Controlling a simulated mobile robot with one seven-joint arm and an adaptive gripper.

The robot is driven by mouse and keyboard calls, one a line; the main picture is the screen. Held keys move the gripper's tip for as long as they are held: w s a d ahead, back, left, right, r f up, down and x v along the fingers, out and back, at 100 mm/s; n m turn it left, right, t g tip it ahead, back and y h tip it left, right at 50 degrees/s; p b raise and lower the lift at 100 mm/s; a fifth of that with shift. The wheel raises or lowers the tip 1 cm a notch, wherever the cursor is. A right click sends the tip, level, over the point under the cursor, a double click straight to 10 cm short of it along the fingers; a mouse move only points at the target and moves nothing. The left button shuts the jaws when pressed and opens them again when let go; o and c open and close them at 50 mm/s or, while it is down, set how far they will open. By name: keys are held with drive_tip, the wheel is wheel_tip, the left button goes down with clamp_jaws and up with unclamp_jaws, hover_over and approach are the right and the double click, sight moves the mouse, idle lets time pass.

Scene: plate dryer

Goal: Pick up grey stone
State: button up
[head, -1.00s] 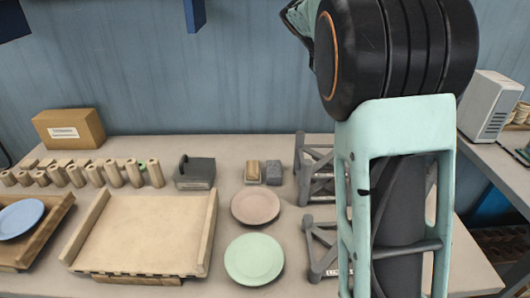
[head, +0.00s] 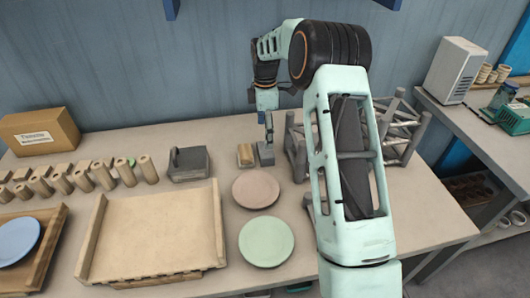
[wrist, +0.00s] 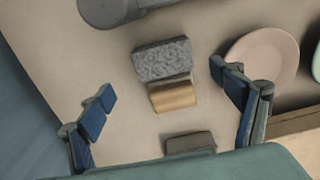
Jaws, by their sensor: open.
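The grey stone (head: 265,154) is a small speckled block at the back of the table, beside a tan block (head: 246,155). In the wrist view the grey stone (wrist: 162,61) lies flat and touches or nearly touches the tan block (wrist: 172,96). My gripper (head: 268,130) is above the grey stone in the head view. In the wrist view my gripper (wrist: 165,95) is open and empty, with its blue-padded fingers wide apart. The two blocks show between the fingers, with the grey stone farther up the picture.
A pink plate (head: 256,190) and a green plate (head: 266,241) lie in front of the blocks. A dark grey box (head: 188,163) stands to the left, near a wooden tray (head: 150,240). Grey metal frames (head: 393,130) stand to the right. The blue wall is close behind.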

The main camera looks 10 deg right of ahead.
drive_tip(key=f, duration=0.7)
drive_tip(key=shift+s+f+p, duration=0.3)
drive_tip(key=shift+p, duration=0.1)
drive_tip(key=shift+c, duration=0.4)
drive_tip(key=shift+r, duration=0.1)
drive_tip(key=c, duration=1.4)
drive_tip(key=shift+c, duration=0.2)
drive_tip(key=shift+w+r, duration=0.1)
drive_tip(key=shift+r, duration=0.5)
drive_tip(key=s+a+r+b, duration=0.2)
drive_tip(key=s+a+r, duration=0.6)
drive_tip(key=a+r, duration=0.3)
drive_tip(key=shift+s+r, duration=0.25)
drive_tip(key=shift+r, duration=0.15)
